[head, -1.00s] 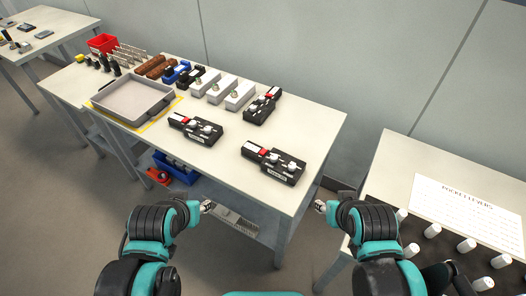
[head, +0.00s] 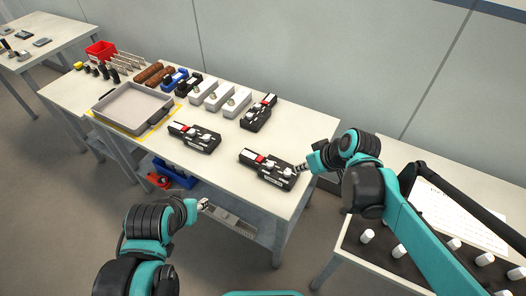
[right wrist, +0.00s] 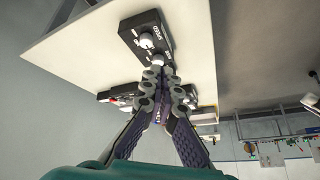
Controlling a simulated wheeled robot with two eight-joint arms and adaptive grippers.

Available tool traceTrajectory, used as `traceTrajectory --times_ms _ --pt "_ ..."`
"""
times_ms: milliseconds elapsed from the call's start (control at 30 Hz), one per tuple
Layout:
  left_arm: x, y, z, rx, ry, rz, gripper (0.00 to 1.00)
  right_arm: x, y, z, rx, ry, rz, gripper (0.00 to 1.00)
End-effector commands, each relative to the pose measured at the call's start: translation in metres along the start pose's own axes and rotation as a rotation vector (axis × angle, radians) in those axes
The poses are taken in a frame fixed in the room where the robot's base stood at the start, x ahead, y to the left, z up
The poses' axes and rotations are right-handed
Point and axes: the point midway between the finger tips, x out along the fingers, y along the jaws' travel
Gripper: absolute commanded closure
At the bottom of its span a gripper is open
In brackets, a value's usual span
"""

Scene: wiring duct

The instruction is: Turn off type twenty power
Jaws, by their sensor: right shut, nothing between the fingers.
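Three black control boxes with white knobs and a red part stand on the long table: one at the front right (head: 272,177), one at the front middle (head: 185,134) and one at the back (head: 256,118). I cannot read which is type twenty. My right gripper (head: 299,169) is shut and empty at the right end of the front right box. In the right wrist view its fingertips (right wrist: 160,72) are close by a white knob (right wrist: 157,59); I cannot tell whether they touch. My left gripper (head: 203,204) is low before the table, its jaws too small to judge.
A grey tray (head: 95,107) lies on the table's left. White boxes (head: 217,103), brown rolls and a red bin (head: 100,50) line the back. A side table at right holds a printed sheet (head: 455,218) and several white-topped pegs. The tabletop between the boxes is clear.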

Motion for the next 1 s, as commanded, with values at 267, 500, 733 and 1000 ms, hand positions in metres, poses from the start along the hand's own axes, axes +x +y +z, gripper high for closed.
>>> traceTrajectory --times_ms 267,500,733,1000 --pt "-0.028 0.0 -0.02 0.0 0.0 0.0 0.6 0.029 0.007 -0.063 -0.198 0.05 -0.197 1.0" --pt "-0.042 0.0 -0.03 0.0 0.0 0.0 0.6 0.056 0.013 -0.09 -0.341 0.123 -0.318 1.0" --pt "-0.045 0.0 -0.032 0.0 0.0 0.0 0.6 0.067 0.015 -0.097 -0.396 0.158 -0.36 1.0" --pt "-0.045 0.0 -0.032 0.0 0.0 0.0 0.6 0.067 0.015 -0.097 -0.399 0.159 -0.361 1.0"
